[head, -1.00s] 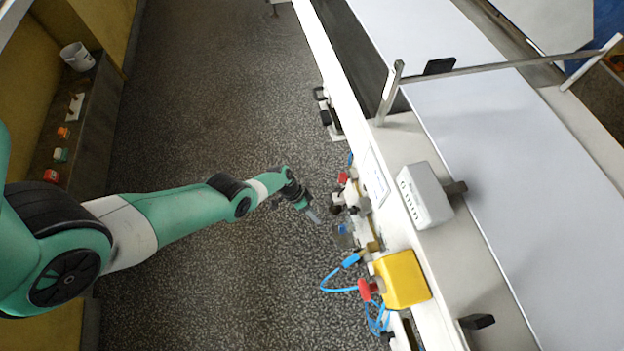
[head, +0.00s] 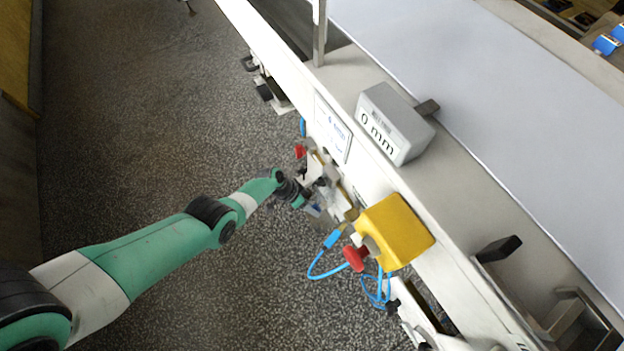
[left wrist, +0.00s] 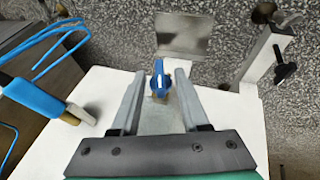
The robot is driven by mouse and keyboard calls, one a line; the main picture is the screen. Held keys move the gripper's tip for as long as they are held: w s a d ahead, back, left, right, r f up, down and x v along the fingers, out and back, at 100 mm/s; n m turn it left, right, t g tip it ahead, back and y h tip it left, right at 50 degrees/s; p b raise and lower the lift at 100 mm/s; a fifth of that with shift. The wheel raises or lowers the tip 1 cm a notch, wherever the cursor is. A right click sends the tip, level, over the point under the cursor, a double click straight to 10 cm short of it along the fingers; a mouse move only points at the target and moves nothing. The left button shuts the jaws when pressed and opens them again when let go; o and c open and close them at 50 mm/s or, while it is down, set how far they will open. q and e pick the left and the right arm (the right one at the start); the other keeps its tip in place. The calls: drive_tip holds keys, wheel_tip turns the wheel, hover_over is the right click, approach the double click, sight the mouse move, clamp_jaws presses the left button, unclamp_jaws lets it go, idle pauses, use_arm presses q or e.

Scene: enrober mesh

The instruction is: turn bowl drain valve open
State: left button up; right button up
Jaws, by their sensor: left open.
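A small valve with a blue handle (left wrist: 159,76) and a brass-coloured body shows in the left wrist view, taken to be the bowl drain valve. In the head view only a small patch of blue (head: 315,209) shows beside my gripper. My left gripper (head: 309,205) is at the machine's side. Its two fingers (left wrist: 158,78) are apart, and the blue handle appears between their tips. I cannot tell whether either finger touches it. My right gripper is not in view.
A yellow box (head: 396,232) with a red button (head: 355,258) and blue hoses (head: 325,262) sits close beside the gripper. A red-topped fitting (head: 300,152) is just behind. A grey "0 mm" block (head: 395,124) stands on the machine frame. Open floor (head: 150,130) lies to the left.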

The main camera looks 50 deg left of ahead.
use_arm(q)
drive_tip(key=shift+w+d+f, duration=0.15)
drive_tip(key=shift+d+f, duration=0.05)
drive_tip(key=shift+f, duration=0.2)
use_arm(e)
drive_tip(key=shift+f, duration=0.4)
use_arm(q)
drive_tip(key=shift+r, duration=0.1)
clamp_jaws()
drive_tip(key=shift+d+m+t+y+p, duration=0.1)
drive_tip(key=shift+m+t+y+p, duration=0.1)
drive_tip(key=shift+y+p, duration=0.75)
drive_tip(key=shift+d+m+t+y+p, duration=0.1)
drive_tip(key=shift+m+t+y+p, duration=0.1)
drive_tip(key=shift+y+p, duration=0.75)
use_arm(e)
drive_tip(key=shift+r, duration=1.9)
